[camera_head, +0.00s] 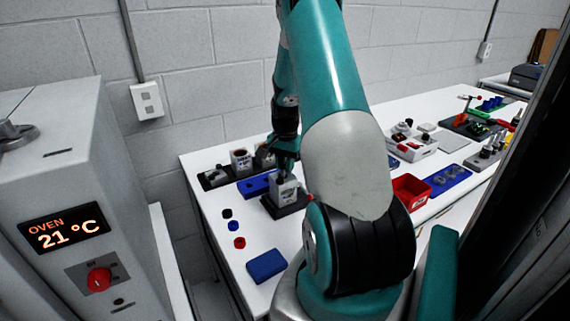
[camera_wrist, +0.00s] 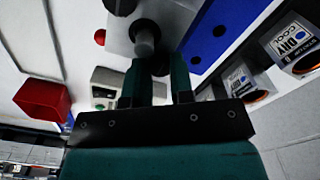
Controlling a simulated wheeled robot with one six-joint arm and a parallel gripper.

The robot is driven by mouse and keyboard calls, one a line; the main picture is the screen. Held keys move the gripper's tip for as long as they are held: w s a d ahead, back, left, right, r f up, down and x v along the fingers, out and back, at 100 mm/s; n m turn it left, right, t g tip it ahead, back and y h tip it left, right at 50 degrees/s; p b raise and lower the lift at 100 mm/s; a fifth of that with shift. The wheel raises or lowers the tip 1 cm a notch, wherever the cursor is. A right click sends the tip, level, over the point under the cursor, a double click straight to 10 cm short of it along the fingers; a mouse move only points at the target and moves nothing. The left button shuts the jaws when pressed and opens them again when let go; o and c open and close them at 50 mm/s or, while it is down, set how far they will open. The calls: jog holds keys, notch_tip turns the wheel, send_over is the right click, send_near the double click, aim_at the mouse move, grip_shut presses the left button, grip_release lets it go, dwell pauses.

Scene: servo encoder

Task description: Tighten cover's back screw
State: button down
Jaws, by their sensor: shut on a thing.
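In the head view my gripper (camera_head: 286,158) points down over a small grey housing (camera_head: 285,190) on a black base (camera_head: 284,208). In the wrist view my gripper (camera_wrist: 156,88) has its two teal fingers shut on a dark and grey cylindrical piece (camera_wrist: 145,40), seen nearly end-on. I cannot tell for sure what this piece is, or whether it touches the housing. The cover and its back screw cannot be made out apart from the housing.
A blue block with holes (camera_head: 257,185) lies just behind the housing, with labelled canisters (camera_head: 240,160) beyond it. Small round caps (camera_head: 233,226) and a blue pad (camera_head: 266,265) lie in front. A red bin (camera_head: 410,190) stands to the right.

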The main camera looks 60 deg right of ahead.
jog(key=c, duration=1)
grip_release()
jog(key=shift+o, duration=0.2)
jog(key=shift+r, duration=0.1)
notch_tip(320, 180, up, 17)
jog(key=b, duration=0.3)
jog(key=shift+w+r, duration=0.1)
